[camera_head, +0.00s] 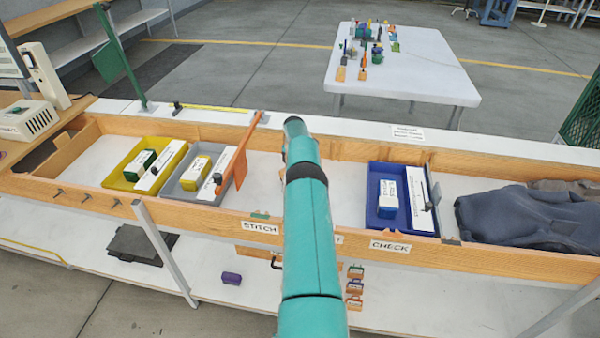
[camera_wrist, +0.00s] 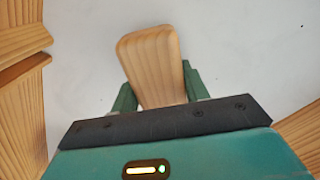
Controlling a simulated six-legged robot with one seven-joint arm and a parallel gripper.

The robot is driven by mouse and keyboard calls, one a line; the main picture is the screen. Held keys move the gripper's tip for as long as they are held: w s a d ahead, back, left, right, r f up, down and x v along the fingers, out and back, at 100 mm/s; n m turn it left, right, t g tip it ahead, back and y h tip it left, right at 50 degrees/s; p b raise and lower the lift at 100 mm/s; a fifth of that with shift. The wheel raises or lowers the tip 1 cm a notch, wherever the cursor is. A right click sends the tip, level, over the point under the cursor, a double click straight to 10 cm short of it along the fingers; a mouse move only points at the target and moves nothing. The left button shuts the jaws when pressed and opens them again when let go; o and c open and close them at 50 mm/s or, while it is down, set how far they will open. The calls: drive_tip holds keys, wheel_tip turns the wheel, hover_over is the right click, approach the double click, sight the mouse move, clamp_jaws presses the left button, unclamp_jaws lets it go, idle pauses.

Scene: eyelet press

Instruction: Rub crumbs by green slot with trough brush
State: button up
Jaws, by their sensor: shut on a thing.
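In the wrist view, my gripper (camera_wrist: 157,88) has its green fingers shut on a pale wooden block with rounded corners, probably the trough brush (camera_wrist: 150,60). Its bristles do not show. The white trough floor lies beyond it, at a distance I cannot tell. In the head view my teal arm covers the middle of the wooden trough (camera_head: 190,208), hiding the gripper and brush. A small green piece (camera_head: 260,214), possibly the green slot, sits on the front rail above the STITCH label, left of my arm. I can make out no crumbs in either view.
Yellow (camera_head: 119,178), grey (camera_head: 176,189) and blue (camera_head: 372,213) trays with boxes stand in the trough. An orange flap (camera_head: 240,157) stands upright left of my arm. Dark cloth (camera_head: 530,217) fills the right end. White floor shows bare on both sides of my arm.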

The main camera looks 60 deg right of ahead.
drive_tip(key=shift+w+r, duration=0.1)
drive_tip(key=shift+w, duration=0.05)
drive_tip(key=shift+r, duration=3)
drive_tip(key=shift+r, duration=1.5)
drive_tip(key=shift+a, duration=0.1)
